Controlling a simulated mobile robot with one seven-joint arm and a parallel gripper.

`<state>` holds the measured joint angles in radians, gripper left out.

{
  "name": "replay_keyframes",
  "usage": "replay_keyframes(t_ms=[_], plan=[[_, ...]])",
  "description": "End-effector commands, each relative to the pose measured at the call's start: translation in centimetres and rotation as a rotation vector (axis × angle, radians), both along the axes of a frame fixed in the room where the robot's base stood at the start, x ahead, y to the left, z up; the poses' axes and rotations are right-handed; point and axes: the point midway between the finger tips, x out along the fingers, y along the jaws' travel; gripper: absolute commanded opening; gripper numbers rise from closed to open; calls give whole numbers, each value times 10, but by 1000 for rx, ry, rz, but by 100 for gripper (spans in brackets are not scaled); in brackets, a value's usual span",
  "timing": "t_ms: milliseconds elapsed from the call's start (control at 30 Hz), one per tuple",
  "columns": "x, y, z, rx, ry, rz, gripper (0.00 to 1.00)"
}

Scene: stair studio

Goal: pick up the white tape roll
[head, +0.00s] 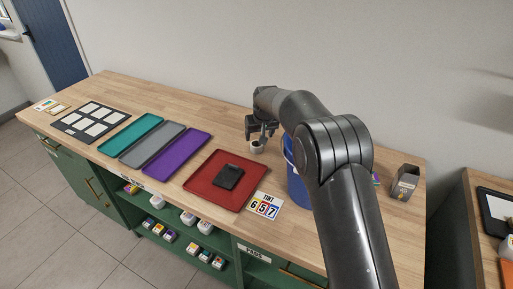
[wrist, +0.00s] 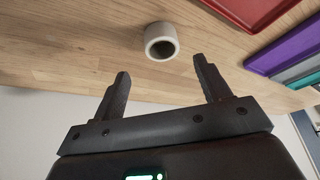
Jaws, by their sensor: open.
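The white tape roll (wrist: 161,41) stands on the wooden worktop, its round opening visible in the wrist view. In the head view the roll (head: 256,147) shows small, just below my gripper and partly hidden by it. My gripper (head: 262,136) is above the worktop near the wall side. In the wrist view my gripper (wrist: 163,80) is open, its two fingers spread apart with nothing between them. The roll lies beyond the fingertips, roughly centred between them and apart from them.
A blue bucket (head: 297,188) stands right of the roll, partly behind my arm. A red tray (head: 204,191) with a dark object lies nearer the front. Purple (head: 180,154), grey and teal trays lie to the left. A grey-brown container (head: 405,182) stands at the right end.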

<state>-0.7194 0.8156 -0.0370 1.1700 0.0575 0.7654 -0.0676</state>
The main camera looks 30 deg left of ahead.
Motion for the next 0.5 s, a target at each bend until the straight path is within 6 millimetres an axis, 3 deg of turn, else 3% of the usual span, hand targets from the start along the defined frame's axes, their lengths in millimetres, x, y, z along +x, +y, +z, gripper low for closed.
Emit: replay_keyframes(t_ms=[333,500], plan=[[6,7,-25,0,0,0,70],[8,13,-50,-1,1,0,70]])
